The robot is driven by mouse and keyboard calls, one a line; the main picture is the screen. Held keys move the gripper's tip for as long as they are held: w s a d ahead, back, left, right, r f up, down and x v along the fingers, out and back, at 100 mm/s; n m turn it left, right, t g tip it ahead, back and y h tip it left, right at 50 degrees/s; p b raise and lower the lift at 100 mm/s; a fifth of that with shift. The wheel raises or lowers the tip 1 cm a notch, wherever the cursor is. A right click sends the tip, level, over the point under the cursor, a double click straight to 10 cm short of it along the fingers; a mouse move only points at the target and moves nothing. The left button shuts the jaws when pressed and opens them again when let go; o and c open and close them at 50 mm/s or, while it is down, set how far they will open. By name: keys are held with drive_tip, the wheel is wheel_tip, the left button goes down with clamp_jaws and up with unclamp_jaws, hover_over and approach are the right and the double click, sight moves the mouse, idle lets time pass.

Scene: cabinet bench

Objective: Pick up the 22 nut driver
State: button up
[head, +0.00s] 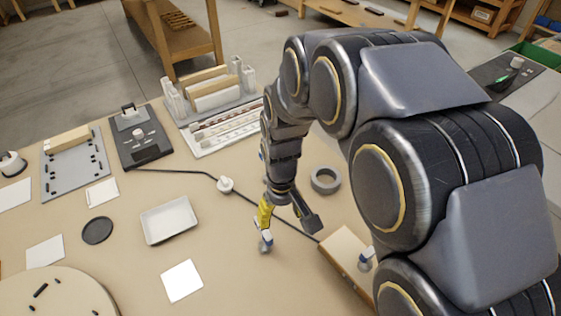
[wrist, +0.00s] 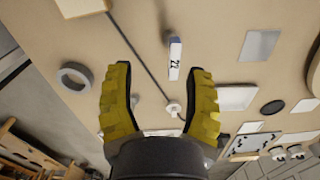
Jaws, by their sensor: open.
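The nut driver marked 22 (wrist: 175,57) shows in the wrist view as a small white piece with a blue end, just beyond my fingertips and nearer the right finger. In the head view the small blue-and-white driver (head: 266,242) is on the bench, close below my yellow finger. My gripper (head: 287,226) points down over the bench. In the wrist view its two yellow-and-black fingers (wrist: 161,72) are spread wide with nothing between them. I cannot tell its exact height above the driver.
A black cable with a white knob (head: 225,184) runs beside the driver. A grey tape ring (head: 314,184) and a wooden block (head: 340,252) lie to the right. A white tray (head: 170,221), a black disc (head: 97,231) and a white card (head: 182,281) lie left.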

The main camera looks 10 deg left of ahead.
drive_tip(key=n, duration=0.1)
hover_over(263, 232)
drive_tip(key=f, duration=0.4)
drive_tip(key=shift+w+a, duration=0.1)
drive_tip(key=shift+w, duration=0.25)
drive_tip(key=shift+a+f, duration=0.1)
drive_tip(key=shift+f, duration=0.25)
drive_tip(key=f, duration=0.7)
drive_tip(key=shift+w+f, duration=0.1)
drive_tip(key=shift+w, duration=0.2)
clamp_jaws()
